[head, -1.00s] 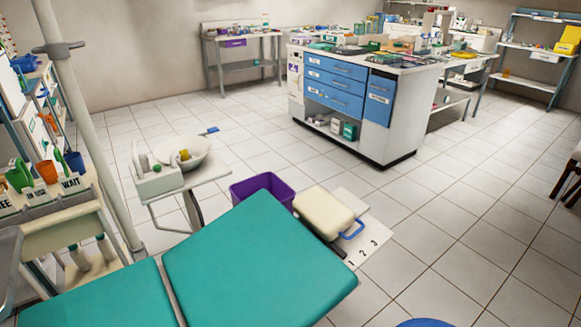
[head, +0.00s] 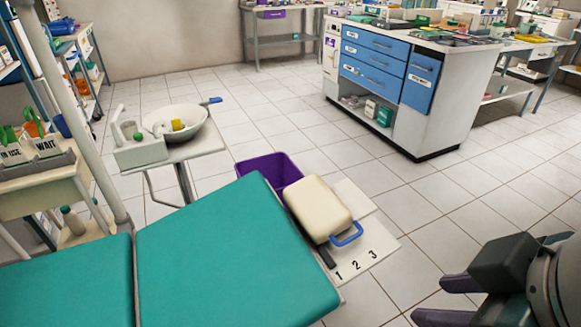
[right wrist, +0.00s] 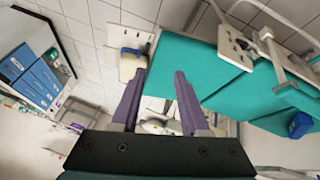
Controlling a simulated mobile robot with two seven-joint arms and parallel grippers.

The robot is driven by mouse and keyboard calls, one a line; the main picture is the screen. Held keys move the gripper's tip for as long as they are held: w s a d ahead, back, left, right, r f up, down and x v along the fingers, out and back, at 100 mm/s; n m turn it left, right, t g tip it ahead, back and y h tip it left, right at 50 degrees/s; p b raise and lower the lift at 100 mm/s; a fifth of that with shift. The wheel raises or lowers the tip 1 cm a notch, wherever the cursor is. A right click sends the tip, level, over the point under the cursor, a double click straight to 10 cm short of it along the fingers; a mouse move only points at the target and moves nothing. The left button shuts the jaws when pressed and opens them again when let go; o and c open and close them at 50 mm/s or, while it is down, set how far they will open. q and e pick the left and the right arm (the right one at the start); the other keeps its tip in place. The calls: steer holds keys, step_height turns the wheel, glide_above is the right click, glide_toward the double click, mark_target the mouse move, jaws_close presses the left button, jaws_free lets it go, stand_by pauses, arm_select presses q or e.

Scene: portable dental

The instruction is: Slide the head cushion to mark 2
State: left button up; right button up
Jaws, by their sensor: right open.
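The cream head cushion (head: 318,208) sits beyond the far end of the teal couch (head: 225,255). A dark bar (head: 327,257) shows below the cushion, on the side of the 1. My right gripper (head: 445,300) is at the lower right, open and empty, apart from the handle. In the right wrist view, the open purple fingers (right wrist: 160,76) have the cushion (right wrist: 128,66) and handle (right wrist: 132,52) beyond them, to the left. My left gripper is out of view.
A purple bin (head: 268,168) stands on the floor beside the cushion. A basin (head: 176,124) on a stand is left of it. A white cabinet with blue drawers (head: 375,62) stands farther back. Tiled floor between cushion and cabinet is clear.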

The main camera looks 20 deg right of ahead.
steer(key=w+d+f+n+t+h+b, duration=0.1)
steer(key=w+d+f+n+t+b, duration=0.35)
steer(key=f+b, duration=0.65)
steer(key=w+d+f+n+t+h+b, duration=0.15)
steer(key=w+f+n+b, duration=0.5)
steer(key=b, duration=0.85)
steer(key=w+d+f+n+t+h+b, duration=0.15)
steer(key=w+f+n+t+b, duration=0.25)
steer(key=w+f+b, duration=0.55)
steer(key=shift+y, duration=0.4)
steer(key=w+d+b, duration=0.1)
steer(key=w+b, duration=0.1)
steer(key=w+d+f+b, duration=0.1)
steer(key=w+b, duration=0.1)
steer(key=b, duration=0.1)
steer(key=w+d+f+b, duration=0.1)
steer(key=w+b, duration=0.1)
steer(key=shift+f, duration=0.15)
steer(key=shift+w+d+b, duration=0.15)
steer(key=shift+w+b, duration=0.2)
steer(key=shift+w, duration=0.05)
jaws_close()
